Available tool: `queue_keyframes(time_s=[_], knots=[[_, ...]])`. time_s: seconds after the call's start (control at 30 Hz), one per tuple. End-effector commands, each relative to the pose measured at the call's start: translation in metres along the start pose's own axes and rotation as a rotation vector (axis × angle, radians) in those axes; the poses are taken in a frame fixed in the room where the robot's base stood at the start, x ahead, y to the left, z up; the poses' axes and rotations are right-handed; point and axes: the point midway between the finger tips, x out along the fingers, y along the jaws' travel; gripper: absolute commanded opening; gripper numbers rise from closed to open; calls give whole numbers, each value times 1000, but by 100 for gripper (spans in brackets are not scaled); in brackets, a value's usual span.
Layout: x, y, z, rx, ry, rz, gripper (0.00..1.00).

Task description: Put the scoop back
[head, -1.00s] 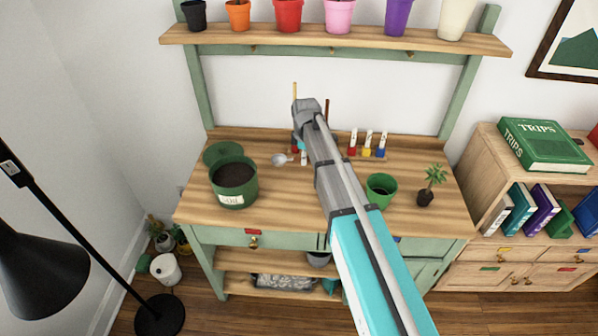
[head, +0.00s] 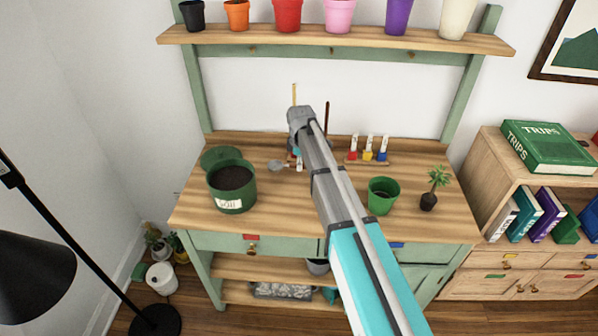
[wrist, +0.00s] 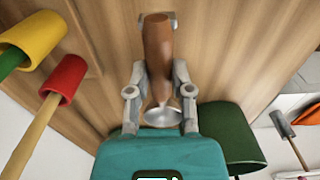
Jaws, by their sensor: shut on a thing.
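In the wrist view my gripper (wrist: 158,92) is shut around the scoop (wrist: 158,50). The scoop's brown handle runs up the picture between the fingers, and its silver metal part (wrist: 162,117) shows close to the palm. In the head view the grey scoop bowl (head: 276,165) shows just left of my gripper (head: 298,163), over the workbench (head: 300,208). My arm hides part of the grip there. I cannot tell whether the scoop touches the bench top.
Behind are red, yellow and blue items (head: 368,150) and upright sticks (head: 327,117). Bare wood lies in front. A shelf of pots (head: 335,38) is above.

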Motion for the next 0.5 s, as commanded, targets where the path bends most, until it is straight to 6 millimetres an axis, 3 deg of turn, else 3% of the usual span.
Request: queue_keyframes(time_s=[0.3,0.5], knots=[[30,4,-2,0,0,0,0],[36,3,-2,0,0,0,0]])
